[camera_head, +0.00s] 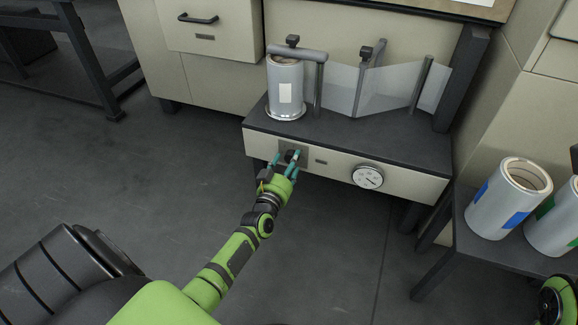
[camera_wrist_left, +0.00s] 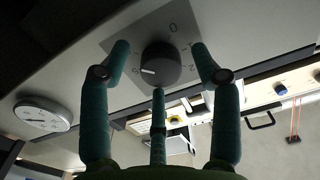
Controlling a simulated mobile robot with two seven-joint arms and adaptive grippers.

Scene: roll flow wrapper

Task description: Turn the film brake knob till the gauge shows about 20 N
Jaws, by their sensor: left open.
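The film brake knob (camera_wrist_left: 160,62) is dark and round on a grey plate with printed numbers. Its white mark points left in the wrist view, toward a figure that looks like 5. In the head view the knob (camera_head: 290,155) is partly hidden by fingers. My left gripper (camera_head: 287,162) is open in front of the panel; in the wrist view its fingers (camera_wrist_left: 160,66) stand around the knob with visible gaps beside it. The round white gauge (camera_head: 368,177) is right of the knob on the same panel; it also shows in the wrist view (camera_wrist_left: 43,117). Its reading is too small to tell.
A film roll (camera_head: 285,90) stands on the machine's dark top (camera_head: 345,130), with clear film (camera_head: 385,88) running right past posts. More rolls (camera_head: 507,198) stand on a side table (camera_head: 455,245) at right. The floor before the panel is clear.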

